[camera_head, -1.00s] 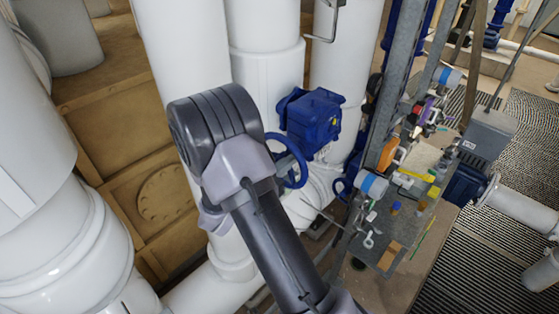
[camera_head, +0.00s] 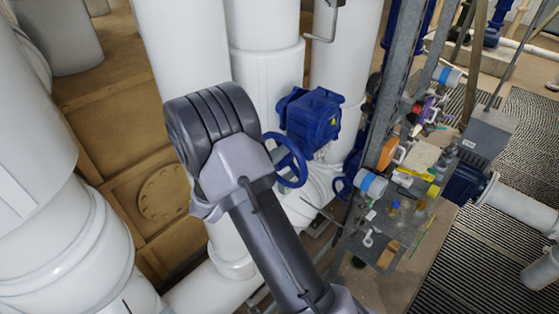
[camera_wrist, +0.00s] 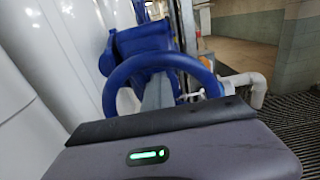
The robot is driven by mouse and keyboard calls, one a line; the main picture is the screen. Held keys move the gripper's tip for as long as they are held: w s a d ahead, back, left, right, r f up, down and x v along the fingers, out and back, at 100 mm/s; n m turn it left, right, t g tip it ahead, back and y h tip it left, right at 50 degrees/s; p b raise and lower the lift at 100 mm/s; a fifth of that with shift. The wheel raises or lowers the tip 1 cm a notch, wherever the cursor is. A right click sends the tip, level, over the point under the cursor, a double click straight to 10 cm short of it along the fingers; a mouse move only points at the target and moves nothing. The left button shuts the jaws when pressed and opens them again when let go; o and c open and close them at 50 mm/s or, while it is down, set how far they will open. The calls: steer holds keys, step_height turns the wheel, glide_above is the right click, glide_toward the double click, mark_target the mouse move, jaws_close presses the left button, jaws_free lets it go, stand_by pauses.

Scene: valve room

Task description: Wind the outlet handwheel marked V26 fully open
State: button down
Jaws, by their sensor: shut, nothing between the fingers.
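A blue handwheel (camera_head: 287,160) stands on the near side of a blue valve gearbox (camera_head: 314,118), beside the white pipes. In the wrist view the handwheel (camera_wrist: 160,60) is close ahead as an arched blue rim, with the blue gearbox (camera_wrist: 143,42) behind it. My gripper (camera_wrist: 157,88) is shut and empty. Its narrow grey end appears inside the wheel's opening in the wrist view; I cannot tell whether it touches the rim or a spoke. The lower part of the wheel is hidden by my gripper's body. In the head view my arm hides the gripper. No V26 mark is readable.
Thick white pipes (camera_head: 183,60) stand close on the left. A grey metal upright (camera_head: 383,110) and a cluttered bench (camera_head: 400,215) with tools are at right. Ribbed dark floor matting (camera_head: 480,270) lies beyond. A smaller blue handwheel (camera_head: 342,188) is lower right.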

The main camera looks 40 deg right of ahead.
steer(key=shift+w+a, duration=0.1)
steer(key=shift+w, duration=0.4)
steer(key=shift+s+f+b, duration=0.25)
steer(key=shift+s+b, duration=0.05)
steer(key=shift+s, duration=0.7)
steer(key=s+a+p, duration=0.1)
steer(key=a, duration=1)
steer(key=shift+s+a, duration=0.3)
steer(key=shift+s, duration=0.05)
